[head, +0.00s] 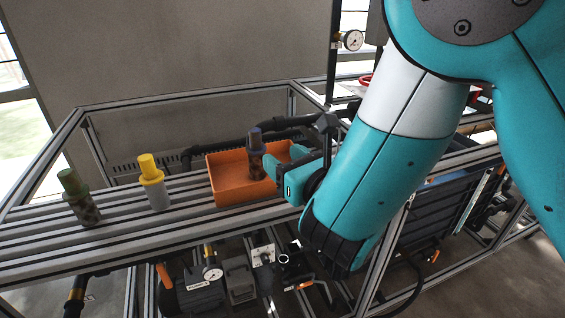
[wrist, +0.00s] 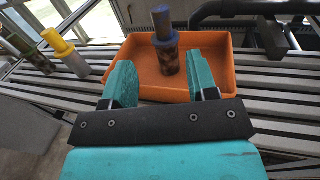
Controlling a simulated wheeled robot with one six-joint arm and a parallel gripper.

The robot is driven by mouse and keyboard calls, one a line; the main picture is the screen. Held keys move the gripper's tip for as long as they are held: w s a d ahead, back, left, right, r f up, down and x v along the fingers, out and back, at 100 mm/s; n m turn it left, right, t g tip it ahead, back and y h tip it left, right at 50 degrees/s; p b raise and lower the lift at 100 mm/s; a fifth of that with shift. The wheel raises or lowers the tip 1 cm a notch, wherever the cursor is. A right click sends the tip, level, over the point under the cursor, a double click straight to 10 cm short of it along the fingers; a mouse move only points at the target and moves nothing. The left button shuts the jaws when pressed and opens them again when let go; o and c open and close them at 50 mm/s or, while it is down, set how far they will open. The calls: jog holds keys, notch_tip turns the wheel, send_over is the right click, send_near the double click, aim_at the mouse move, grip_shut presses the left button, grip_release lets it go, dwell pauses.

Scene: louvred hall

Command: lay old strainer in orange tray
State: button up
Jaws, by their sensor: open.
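A strainer with a dull blue cap and a brown, stained body (head: 257,165) stands upright inside the orange tray (head: 228,191). In the wrist view the same strainer (wrist: 168,60) stands in the tray (wrist: 214,68), just beyond my fingertips and roughly in line with the gap between them. My gripper (head: 284,162) is open, with its teal fingers at the tray's right side; in the wrist view the gripper (wrist: 160,72) has nothing between its fingers. The fingers hide part of the tray's near side.
On the slatted bench (head: 120,217), left of the tray, stand a yellow-capped pale cylinder (head: 155,188) and a green-capped, stained one (head: 78,199). Dark pipes (head: 288,124) run behind the tray. Bare slats lie between the tray and the yellow-capped cylinder.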

jog(key=d+m+g+h, duration=0.2)
jog(key=d+m+h, duration=0.6)
jog(key=d+m, duration=0.95)
jog(key=s+a+r+m+g+y, duration=0.1)
jog(key=s+m+g, duration=0.5)
jog(key=s+m, duration=0.3)
jog(key=s+a+r+m+g+y, duration=0.1)
jog(key=s+m+g, duration=0.5)
jog(key=s, duration=0.9)
jog(key=a+r+m, duration=0.1)
jog(key=m, duration=0.2)
jog(key=shift+a+r+g, duration=0.2)
jog(key=shift+g, duration=0.1)
